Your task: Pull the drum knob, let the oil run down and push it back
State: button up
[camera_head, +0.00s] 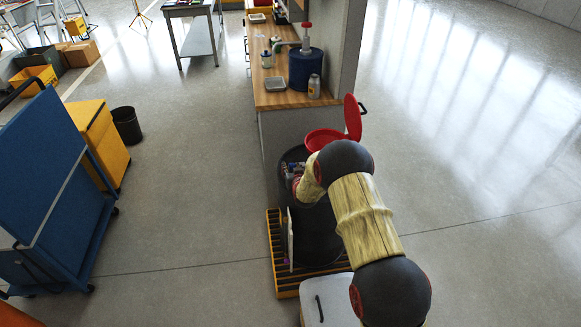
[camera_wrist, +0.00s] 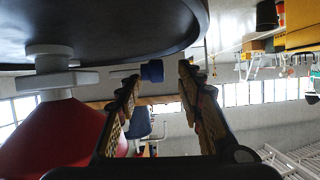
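In the head view a black drum (camera_head: 312,238) stands on a yellow grated pallet (camera_head: 282,285). A red funnel (camera_head: 322,139) with a raised red lid (camera_head: 353,118) shows above it, partly hidden by my arm. The wrist view is upside down: the dark drum top (camera_wrist: 110,25) is above, the red funnel (camera_wrist: 60,140) below. A light grey neck with a valve (camera_wrist: 55,78) joins them. A thin rod runs from it to a blue knob (camera_wrist: 152,70). My gripper (camera_wrist: 160,75) is open, its fingertips apart near the knob; contact cannot be told.
A wooden-topped counter (camera_head: 275,100) with a blue container (camera_head: 305,70) stands beyond the drum. A blue cart (camera_head: 45,170), a yellow cabinet (camera_head: 100,140) and a black bin (camera_head: 127,125) are at left. The floor between them and the drum is clear.

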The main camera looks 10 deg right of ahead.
jog(key=v, duration=0.9)
jog(key=shift+s, duration=0.15)
jog(key=s+d+r+g, duration=0.1)
jog(key=s+r+g, duration=0.1)
jog(key=s+r, duration=0.8)
jog(key=s+d+r+g, duration=0.15)
jog(key=s+r, duration=0.55)
jog(key=r, duration=0.7)
jog(key=s+r+g, duration=0.2)
jog(key=s, duration=1.4)
jog(key=s+r+g, duration=0.2)
jog(key=s+r, duration=0.1)
jog(key=s, duration=1.4)
jog(key=shift+s+d+r, duration=0.2)
jog(key=shift+s+d, duration=0.05)
jog(key=shift+d, duration=0.2)
jog(key=shift+w, duration=0.1)
